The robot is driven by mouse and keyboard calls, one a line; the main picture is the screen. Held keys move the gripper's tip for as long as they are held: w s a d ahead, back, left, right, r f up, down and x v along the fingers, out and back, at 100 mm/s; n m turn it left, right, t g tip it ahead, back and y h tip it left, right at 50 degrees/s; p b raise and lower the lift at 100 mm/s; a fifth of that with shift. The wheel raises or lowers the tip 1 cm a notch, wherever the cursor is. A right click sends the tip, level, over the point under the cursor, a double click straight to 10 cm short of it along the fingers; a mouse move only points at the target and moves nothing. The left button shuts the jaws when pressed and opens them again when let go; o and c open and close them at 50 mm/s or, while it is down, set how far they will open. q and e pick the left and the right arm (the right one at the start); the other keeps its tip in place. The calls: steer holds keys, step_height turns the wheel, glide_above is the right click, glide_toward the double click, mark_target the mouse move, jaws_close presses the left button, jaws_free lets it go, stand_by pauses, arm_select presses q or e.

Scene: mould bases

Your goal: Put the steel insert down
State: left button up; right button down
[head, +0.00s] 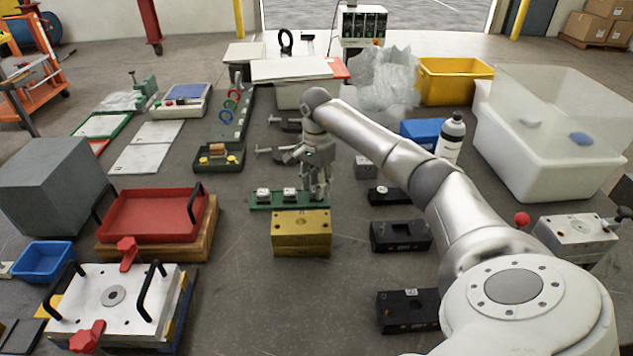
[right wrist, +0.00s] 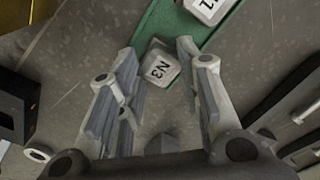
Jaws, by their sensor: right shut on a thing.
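My right gripper (head: 319,195) points down at the right end of a green strip (head: 260,205). In the right wrist view the gripper (right wrist: 158,60) is shut on a small steel insert marked N3 (right wrist: 160,68), held near the fingertips. The insert overlaps the edge of the green strip (right wrist: 160,22); whether it touches the strip cannot be told. In the head view the fingers hide it. Two other pale inserts stand on the strip, one at the left (head: 263,194) and one in the middle (head: 289,194). My left gripper is not in view.
A brass block (head: 301,240) stands just in front of the strip. Black bases (head: 383,195), (head: 400,236) and (head: 408,311) lie to the right. A red tray (head: 152,216) is at the left. The floor in front of the brass block is clear.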

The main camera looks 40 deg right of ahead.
steer(key=shift+f, duration=0.15)
steer(key=c, duration=1)
jaws_free()
steer(key=shift+r, duration=0.35)
step_height(320, 180, up, 12)
steer(key=b, duration=0.2)
steer(key=shift+f, duration=0.15)
